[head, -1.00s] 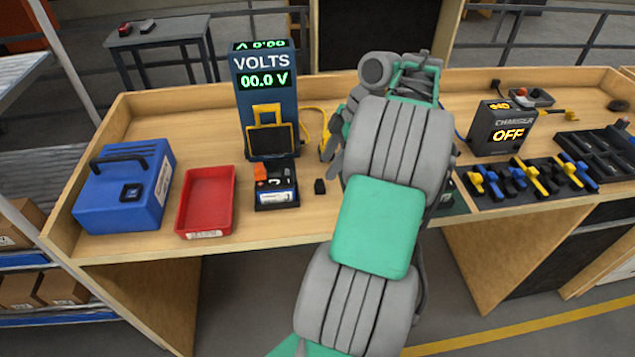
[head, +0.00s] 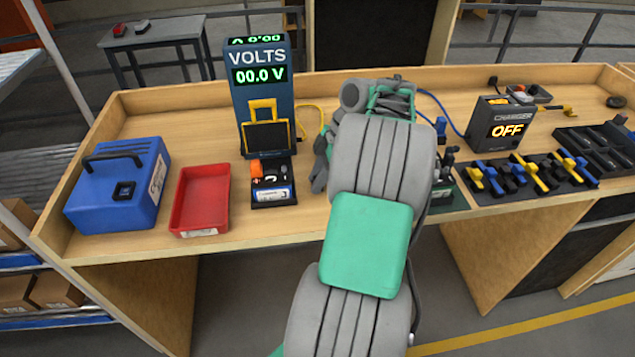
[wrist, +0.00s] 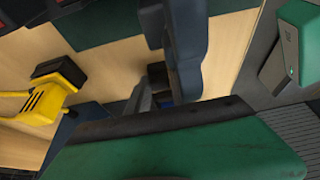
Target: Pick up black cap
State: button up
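A small dark block (wrist: 157,73), likely the black cap, shows in the wrist view against the pale wood, beside the large dark finger of my gripper (wrist: 168,85). In the head view my gripper (head: 320,170) is low over the bench, right of the small black tray. The cap cannot be made out there; my gripper and arm cover that spot. The fingers look apart, with a gap between them in the wrist view. I cannot tell whether either finger touches the cap.
Left of my gripper stand a black tray with small parts (head: 262,203), a red bin (head: 178,216) and a blue case (head: 110,200). The volts display (head: 257,85) rises behind. A charger (head: 500,118) and clamp rack (head: 500,196) are at the right.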

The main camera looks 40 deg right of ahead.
grip_shut()
